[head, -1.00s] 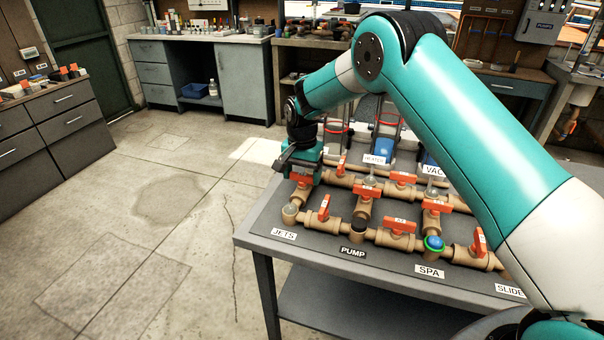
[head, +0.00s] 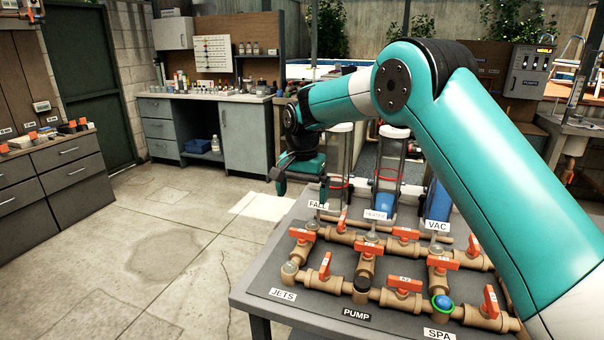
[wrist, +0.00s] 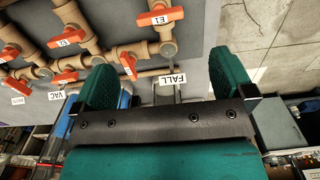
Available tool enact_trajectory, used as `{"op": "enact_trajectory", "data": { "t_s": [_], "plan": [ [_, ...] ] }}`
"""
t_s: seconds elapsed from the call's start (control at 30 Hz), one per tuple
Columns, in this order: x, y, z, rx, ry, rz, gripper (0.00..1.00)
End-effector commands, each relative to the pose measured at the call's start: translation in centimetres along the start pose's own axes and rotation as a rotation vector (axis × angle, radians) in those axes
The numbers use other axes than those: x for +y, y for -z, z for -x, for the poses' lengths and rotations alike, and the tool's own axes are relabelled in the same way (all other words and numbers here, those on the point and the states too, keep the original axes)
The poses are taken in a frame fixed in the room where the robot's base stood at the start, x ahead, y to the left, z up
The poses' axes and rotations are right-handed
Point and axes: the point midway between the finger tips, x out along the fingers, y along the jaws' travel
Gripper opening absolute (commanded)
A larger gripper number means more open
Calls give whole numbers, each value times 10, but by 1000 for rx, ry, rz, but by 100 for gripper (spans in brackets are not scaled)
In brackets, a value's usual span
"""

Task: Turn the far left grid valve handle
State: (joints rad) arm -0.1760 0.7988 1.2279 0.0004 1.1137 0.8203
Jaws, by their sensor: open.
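The far left grid valve handle (head: 302,235) is orange and lies crosswise over its tan pipe at the back left of the pipe grid. In the wrist view, the orange handle marked E1 (wrist: 160,17) shows at the top, beyond the fingertips and near the FALL sign. My gripper (head: 279,187) hangs above and behind that handle, near the table's back left corner, clear of it. In the wrist view its two green fingers (wrist: 164,82) are spread wide with nothing held between them.
Other orange handles (head: 405,284) stand on the grid close by. Upright clear cylinders (head: 387,175) stand behind it. The FALL sign (head: 317,205) and HEATER sign (head: 375,215) rise at its back edge. Floor left of the table (head: 262,300) is open.

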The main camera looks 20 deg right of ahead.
Motion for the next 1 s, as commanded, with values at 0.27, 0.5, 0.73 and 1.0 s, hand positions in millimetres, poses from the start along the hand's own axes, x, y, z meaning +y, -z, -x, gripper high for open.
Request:
{"op": "enact_trajectory", "data": {
  "t_s": [0.27,0.5,0.73,1.0],
  "plan": [
    [0,0,51,1,1,-1,100],
    [0,0,62,0,0,-1,100],
    [0,0,62,0,0,0,100],
    [24,-50,90,1,43,238,100]
  ]
}}
